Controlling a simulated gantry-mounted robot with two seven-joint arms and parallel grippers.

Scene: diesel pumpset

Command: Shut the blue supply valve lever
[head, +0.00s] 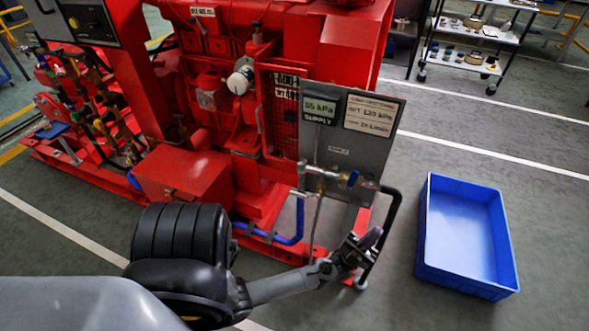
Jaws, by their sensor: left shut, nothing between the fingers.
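The gripper is shut and holds nothing. It overlaps the black hose in this view, and I cannot tell whether they touch. My right gripper is out of view.
The grey panel (354,140) carries a display reading about 55 kPa, labelled SUPPLY. A black hose (389,222) curves down from the fitting's right end. A blue pipe (298,222) runs low to the left. An empty blue crate (427,226) stands right. A trolley (463,67) stands behind.

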